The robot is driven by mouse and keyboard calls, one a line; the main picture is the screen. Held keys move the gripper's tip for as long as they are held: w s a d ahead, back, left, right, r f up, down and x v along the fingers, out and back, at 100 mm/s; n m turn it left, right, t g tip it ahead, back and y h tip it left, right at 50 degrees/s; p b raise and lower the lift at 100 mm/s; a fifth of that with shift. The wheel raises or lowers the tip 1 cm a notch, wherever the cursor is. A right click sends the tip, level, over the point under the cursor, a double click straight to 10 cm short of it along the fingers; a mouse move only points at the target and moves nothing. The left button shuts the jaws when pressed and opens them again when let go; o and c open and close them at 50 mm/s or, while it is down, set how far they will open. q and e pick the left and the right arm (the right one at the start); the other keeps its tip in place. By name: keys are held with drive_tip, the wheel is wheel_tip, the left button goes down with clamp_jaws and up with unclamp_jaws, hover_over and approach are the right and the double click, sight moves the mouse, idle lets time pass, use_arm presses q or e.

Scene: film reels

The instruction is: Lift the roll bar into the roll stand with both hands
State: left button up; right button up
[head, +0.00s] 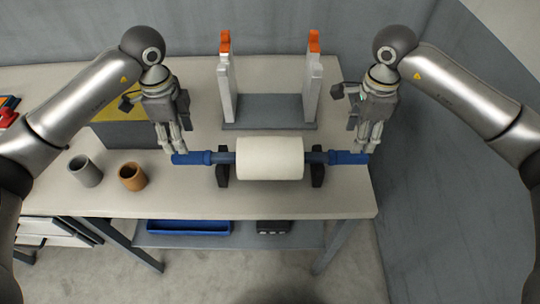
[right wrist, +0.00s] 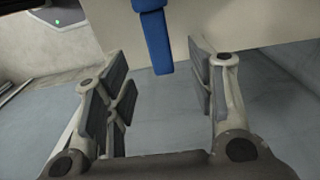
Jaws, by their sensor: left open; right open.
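The roll bar has a white roll (head: 270,158) in its middle and blue ends. It lies level across two dark rests (head: 318,174) near the table's front edge. The roll stand (head: 268,112), grey with two orange-tipped uprights, is behind it. My left gripper (head: 172,148) is open just above the bar's left blue end (head: 190,158). My right gripper (head: 366,148) is open by the right blue end (head: 348,158). In the right wrist view that blue end (right wrist: 155,38) shows beyond and between the open fingers (right wrist: 160,95); contact is not visible.
A grey cup (head: 86,171) and an orange-brown cup (head: 132,177) stand on the table at the left. A dark box with a yellow top (head: 125,106) is behind my left gripper. A blue tray (head: 188,227) lies on the shelf below. A grey wall is close on the right.

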sight(186, 155)
use_arm(q)
wheel_tip(186, 155, down, 8)
drive_tip(key=shift+f, duration=0.15)
use_arm(e)
wheel_tip(186, 155, down, 8)
drive_tip(key=shift+f, duration=0.2)
use_arm(q)
drive_tip(key=shift+s, duration=0.1)
use_arm(e)
drive_tip(key=shift+s, duration=0.1)
use_arm(q)
clamp_jaws()
use_arm(e)
clamp_jaws()
drive_tip(key=shift+r, duration=0.15)
